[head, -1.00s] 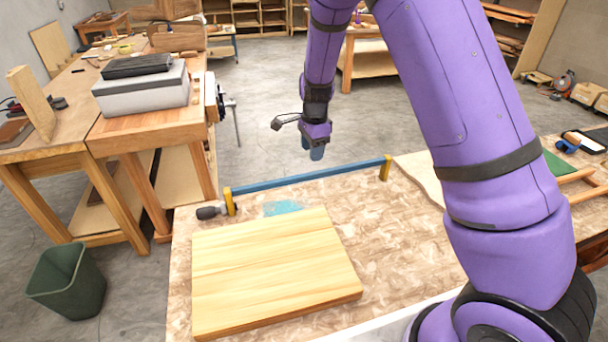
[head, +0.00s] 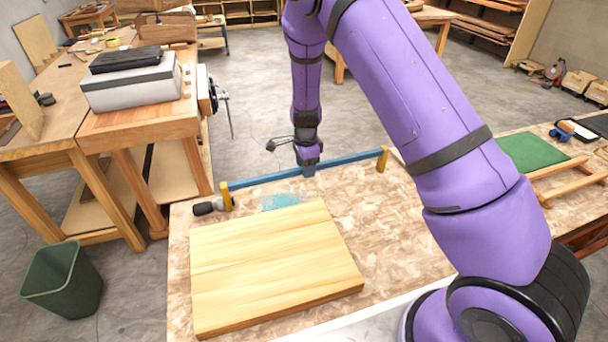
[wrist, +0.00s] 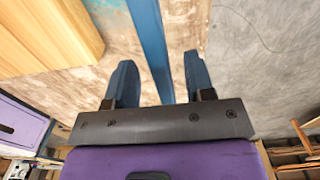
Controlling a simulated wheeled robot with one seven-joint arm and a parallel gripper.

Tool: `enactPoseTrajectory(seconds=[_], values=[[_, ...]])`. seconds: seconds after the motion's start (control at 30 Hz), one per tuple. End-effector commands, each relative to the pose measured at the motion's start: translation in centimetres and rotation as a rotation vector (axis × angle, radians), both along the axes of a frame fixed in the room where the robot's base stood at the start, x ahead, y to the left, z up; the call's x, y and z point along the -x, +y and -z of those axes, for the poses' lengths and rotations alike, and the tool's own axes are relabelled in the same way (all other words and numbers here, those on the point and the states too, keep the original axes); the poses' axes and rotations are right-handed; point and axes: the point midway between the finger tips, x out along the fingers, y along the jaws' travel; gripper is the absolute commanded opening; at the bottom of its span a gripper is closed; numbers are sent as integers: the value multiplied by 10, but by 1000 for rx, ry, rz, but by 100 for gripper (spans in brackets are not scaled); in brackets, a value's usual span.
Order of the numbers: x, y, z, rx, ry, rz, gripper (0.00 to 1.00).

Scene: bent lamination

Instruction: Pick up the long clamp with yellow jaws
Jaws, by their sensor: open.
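The long clamp (head: 345,161) has a blue bar, yellow jaws at both ends and a dark handle at its left end. It lies along the far edge of the speckled workbench in the head view. My gripper (head: 309,170) is at the middle of the bar, pointing down. In the wrist view the blue bar (wrist: 150,45) runs between the two open blue fingers of my gripper (wrist: 158,80), with a gap on each side. The yellow jaws are out of the wrist view. How far the fingertips are above the bench is hard to tell.
A thick wooden board (head: 270,270) lies on the bench (head: 410,245) in front of the clamp. A blue patch (head: 282,202) is between them. A green mat (head: 533,152) and a wooden frame (head: 570,175) lie to the right. Open floor is beyond the bench edge.

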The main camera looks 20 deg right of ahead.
Motion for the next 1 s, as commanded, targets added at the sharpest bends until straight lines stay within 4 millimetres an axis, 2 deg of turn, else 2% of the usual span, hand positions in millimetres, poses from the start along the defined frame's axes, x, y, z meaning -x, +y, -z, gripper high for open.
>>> enactPoseTrajectory(seconds=[0.2, 0.47, 0.67, 0.7, 1.0], values=[[-1, -1, 30, 1, 1, 1, 49], [-1, 0, 33, 0, 0, 0, 49], [-1, 0, 33, 0, 0, 0, 3], [-1, 0, 33, 0, 0, 0, 0], [-2, 0, 30, 0, -2, 0, 0]])
